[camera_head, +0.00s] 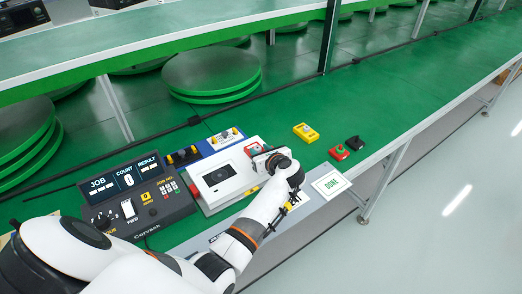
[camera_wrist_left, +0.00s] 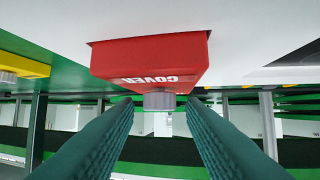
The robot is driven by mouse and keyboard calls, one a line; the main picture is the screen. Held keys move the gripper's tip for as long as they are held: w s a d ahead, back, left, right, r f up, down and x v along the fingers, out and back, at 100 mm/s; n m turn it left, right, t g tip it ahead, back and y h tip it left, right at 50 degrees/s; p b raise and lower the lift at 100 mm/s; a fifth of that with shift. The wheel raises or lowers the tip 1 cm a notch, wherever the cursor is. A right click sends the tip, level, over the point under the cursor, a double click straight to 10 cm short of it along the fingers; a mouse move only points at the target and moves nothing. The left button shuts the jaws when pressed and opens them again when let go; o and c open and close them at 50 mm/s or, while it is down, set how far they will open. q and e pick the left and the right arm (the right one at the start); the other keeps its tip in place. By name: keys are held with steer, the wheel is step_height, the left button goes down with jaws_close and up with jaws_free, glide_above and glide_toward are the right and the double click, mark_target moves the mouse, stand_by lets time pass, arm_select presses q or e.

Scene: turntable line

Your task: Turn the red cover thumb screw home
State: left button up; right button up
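The red cover block (camera_wrist_left: 150,62), lettered COVER, shows upside down in the left wrist view. A grey knob, the thumb screw (camera_wrist_left: 159,101), sticks out of its face. My left gripper (camera_wrist_left: 161,104) is open, with its two dark green fingers on either side of the screw's line and a gap on both sides. The fingertips are close to the screw; whether they reach past it I cannot tell. In the head view the red cover (camera_head: 253,148) sits on the white unit (camera_head: 222,188), partly hidden by my left gripper (camera_head: 268,158). My right gripper is not in view.
A dark console (camera_head: 135,202) with displays stands left of the unit. A yellow box (camera_head: 305,133), a red one (camera_head: 339,152) and a black one (camera_head: 354,143) lie to the right. A DONE card (camera_head: 331,183) lies near the bench edge. The green bench (camera_head: 400,95) is clear farther right.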

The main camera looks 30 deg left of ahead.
arm_select(q)
jaws_close()
steer(key=shift+s+a+r+m+t+h+p, duration=0.1)
steer(key=shift+s+m+t+h+p, duration=0.1)
steer(key=shift+m+t+h+p, duration=0.55)
steer(key=m+t+h+p, duration=0.1)
steer(key=m+h+p, duration=0.1)
steer(key=p, duration=0.2)
steer(key=a+m+t+h+p, duration=0.1)
steer(key=m+t+h+p, duration=0.1)
steer(key=m+p, duration=0.1)
steer(key=s+m+t+h+p, duration=0.1)
steer(key=m+h+p, duration=0.1)
steer(key=p, duration=0.4)
steer(key=shift+a+r+h, duration=0.2)
steer(key=shift+a+h, duration=0.2)
steer(key=shift+h, duration=0.05)
steer(key=shift+a+f+m+t+h+p, duration=0.1)
steer(key=shift+m+t+h+p, duration=0.1)
steer(key=shift+m+h+p, duration=0.25)
steer(key=shift+a+f+m+t+h+p, duration=0.15)
steer(key=shift+m+h+p, duration=0.1)
steer(key=shift+m+h, duration=0.95)
steer(key=shift+h, duration=0.05)
steer(key=shift+p, duration=0.3)
steer(key=shift+o, duration=1.2)
jaws_free()
steer(key=shift+w+f, duration=0.1)
